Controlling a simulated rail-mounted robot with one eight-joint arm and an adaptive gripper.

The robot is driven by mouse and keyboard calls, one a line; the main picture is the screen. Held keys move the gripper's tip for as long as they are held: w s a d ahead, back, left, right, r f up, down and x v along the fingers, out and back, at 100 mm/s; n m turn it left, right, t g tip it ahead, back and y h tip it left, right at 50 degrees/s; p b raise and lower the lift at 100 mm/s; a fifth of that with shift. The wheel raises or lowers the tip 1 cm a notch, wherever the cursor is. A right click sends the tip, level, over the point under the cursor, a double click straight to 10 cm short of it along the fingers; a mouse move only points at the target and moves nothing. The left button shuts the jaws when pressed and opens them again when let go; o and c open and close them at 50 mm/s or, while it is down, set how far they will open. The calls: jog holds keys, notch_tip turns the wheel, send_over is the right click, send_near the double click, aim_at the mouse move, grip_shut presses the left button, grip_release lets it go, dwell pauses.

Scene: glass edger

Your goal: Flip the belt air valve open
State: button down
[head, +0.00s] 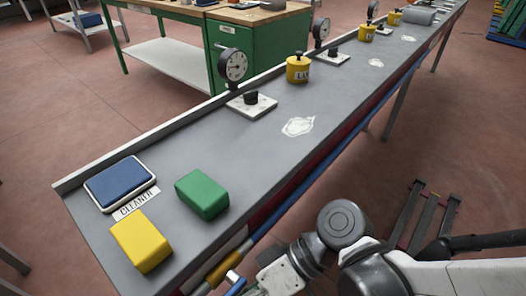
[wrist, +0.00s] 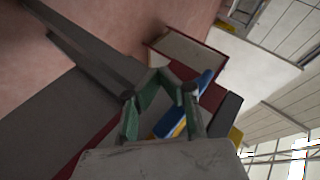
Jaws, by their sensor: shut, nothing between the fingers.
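In the wrist view my gripper (wrist: 162,76) is shut and empty, its two green fingers meeting at the tips. A blue lever-like piece (wrist: 206,82), probably the belt air valve's handle, rises at a slant just right of the fingers. I cannot tell whether they touch. More blue and yellow parts show behind the fingers. In the head view a blue pipe with a yellow section (head: 222,270) runs along the bench's front side, with a small silver and blue fitting (head: 233,278) near the bottom edge. The gripper's fingers are not visible there.
The grey bench (head: 240,140) holds a yellow block (head: 141,241), a green block (head: 202,194), a blue pad (head: 119,182) and a dial gauge (head: 234,66). A dark stand (head: 420,218) is on the floor at right. Open floor lies beyond the bench's front side.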

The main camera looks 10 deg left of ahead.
jog(key=shift+w+a+r, duration=0.2)
jog(key=shift+w+r, duration=0.1)
jog(key=shift+r, duration=0.1)
jog(key=v, duration=1.1)
jog(key=shift+d, duration=0.6)
jog(key=shift+f, duration=0.1)
jog(key=w+d+f+m+t+h, duration=0.3)
jog(key=w+d+m+t+h, duration=0.1)
jog(key=w+d+m+t, duration=0.45)
jog(key=w+d+r+m+t+h, duration=0.2)
jog(key=w+d+r+h, duration=0.1)
jog(key=d, duration=0.3)
jog(key=w+d+r+m+t+h, duration=0.2)
jog(key=w+d+t, duration=0.1)
jog(key=d, duration=0.3)
notch_tip(320, 180, up, 15)
jog(key=p, duration=1.4)
jog(key=shift+s+d+p, duration=0.2)
jog(key=shift+p, duration=0.2)
jog(key=c, duration=2.4)
grip_release()
jog(key=shift+c, duration=0.2)
